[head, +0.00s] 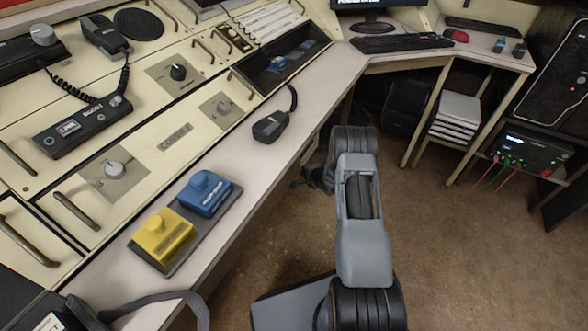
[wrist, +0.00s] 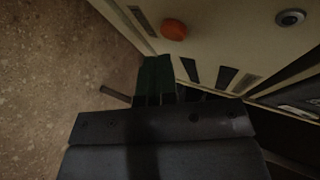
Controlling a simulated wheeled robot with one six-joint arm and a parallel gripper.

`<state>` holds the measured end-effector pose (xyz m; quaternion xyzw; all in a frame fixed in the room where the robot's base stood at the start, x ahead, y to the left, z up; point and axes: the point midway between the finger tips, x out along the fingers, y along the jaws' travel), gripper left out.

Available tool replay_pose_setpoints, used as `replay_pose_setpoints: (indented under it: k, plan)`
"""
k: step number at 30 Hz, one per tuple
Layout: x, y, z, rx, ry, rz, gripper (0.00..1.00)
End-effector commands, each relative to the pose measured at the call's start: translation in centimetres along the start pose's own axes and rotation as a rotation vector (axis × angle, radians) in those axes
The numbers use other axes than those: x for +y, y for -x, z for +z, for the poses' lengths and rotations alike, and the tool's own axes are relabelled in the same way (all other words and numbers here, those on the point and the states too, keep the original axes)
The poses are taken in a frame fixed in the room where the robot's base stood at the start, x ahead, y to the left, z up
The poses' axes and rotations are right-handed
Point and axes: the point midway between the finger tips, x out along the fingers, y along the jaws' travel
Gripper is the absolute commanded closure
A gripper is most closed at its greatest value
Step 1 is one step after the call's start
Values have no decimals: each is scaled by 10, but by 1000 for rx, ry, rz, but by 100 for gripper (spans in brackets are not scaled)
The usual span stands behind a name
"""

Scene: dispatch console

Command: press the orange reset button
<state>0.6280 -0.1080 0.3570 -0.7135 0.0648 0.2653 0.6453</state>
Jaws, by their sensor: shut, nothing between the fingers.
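The orange reset button (wrist: 174,29) is a round orange-red cap on a cream panel, near the top middle of the wrist view. My gripper (wrist: 158,60) is shut and empty. Its dark fingers point up the picture, with their tips just below and slightly left of the button in that view. A gap shows between tips and button in the picture; I cannot tell the depth between them. In the head view my arm reaches down beyond the desk edge, and neither the gripper nor the orange button can be seen there.
In the wrist view, a round metal fitting (wrist: 291,18) and dark slots (wrist: 226,77) are on the panel; speckled floor (wrist: 50,80) lies left. In the head view, yellow (head: 162,235) and blue (head: 205,193) button boxes and a hand microphone (head: 270,127) rest on the desk.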

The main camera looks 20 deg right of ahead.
Motion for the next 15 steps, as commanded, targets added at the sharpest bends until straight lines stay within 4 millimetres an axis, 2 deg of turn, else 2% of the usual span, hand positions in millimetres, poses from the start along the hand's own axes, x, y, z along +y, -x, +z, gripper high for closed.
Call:
replay_pose_setpoints:
  k: [9,15]
  plan:
    - [1,2,-1,0,-1,1,100]
    - [7,15,-8,1,-2,1,100]
